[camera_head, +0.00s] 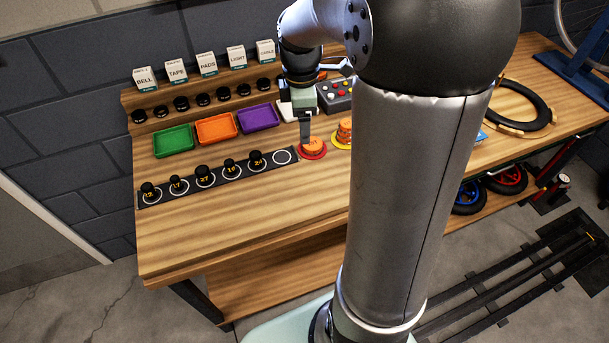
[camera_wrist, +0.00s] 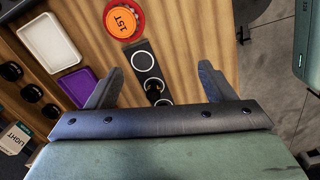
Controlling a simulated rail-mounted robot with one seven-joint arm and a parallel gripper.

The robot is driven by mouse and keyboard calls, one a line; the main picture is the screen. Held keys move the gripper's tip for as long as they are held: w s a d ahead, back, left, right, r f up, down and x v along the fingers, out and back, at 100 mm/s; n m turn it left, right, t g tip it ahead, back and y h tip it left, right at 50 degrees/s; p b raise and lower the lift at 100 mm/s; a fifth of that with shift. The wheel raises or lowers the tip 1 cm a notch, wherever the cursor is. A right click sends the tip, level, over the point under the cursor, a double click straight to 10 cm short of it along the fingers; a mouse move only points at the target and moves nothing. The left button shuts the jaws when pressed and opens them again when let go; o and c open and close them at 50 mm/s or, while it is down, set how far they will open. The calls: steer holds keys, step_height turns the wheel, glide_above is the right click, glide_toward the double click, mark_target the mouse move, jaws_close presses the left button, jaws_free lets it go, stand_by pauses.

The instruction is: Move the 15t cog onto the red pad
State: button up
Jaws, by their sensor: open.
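The 15t cog is an orange disc marked 15T (camera_wrist: 122,17) in the wrist view. It lies on the red pad (camera_wrist: 139,27), whose rim shows around it. In the head view the orange cog (camera_head: 313,146) sits on the red pad (camera_head: 324,152) at the right end of the black strip. My gripper (camera_head: 305,141) is just above and behind it in that view, overlapping its edge. In the wrist view my gripper (camera_wrist: 160,68) has its fingers wide apart with nothing between them, and the cog lies beyond the fingertips, apart from them.
A black strip (camera_head: 216,180) holds several numbered black cogs and an empty white ring (camera_head: 282,157). Orange discs stand on a yellow pad (camera_head: 335,144) beside my arm. Green (camera_head: 173,141), orange (camera_head: 216,128) and purple (camera_head: 258,117) trays lie behind. The bench front is clear.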

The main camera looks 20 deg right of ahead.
steer(key=s+a+m, duration=0.4)
steer(key=s+m, duration=0.3)
steer(key=s, duration=0.2)
steer(key=s+a+f+m, duration=0.1)
steer(key=s+a+m, duration=0.4)
steer(key=s, duration=0.5)
steer(key=shift+s+f+m+t, duration=0.2)
steer(key=shift+m+t, duration=0.1)
steer(key=shift+m, duration=0.8)
steer(key=shift+w+a, duration=0.1)
steer(key=shift+a, duration=0.05)
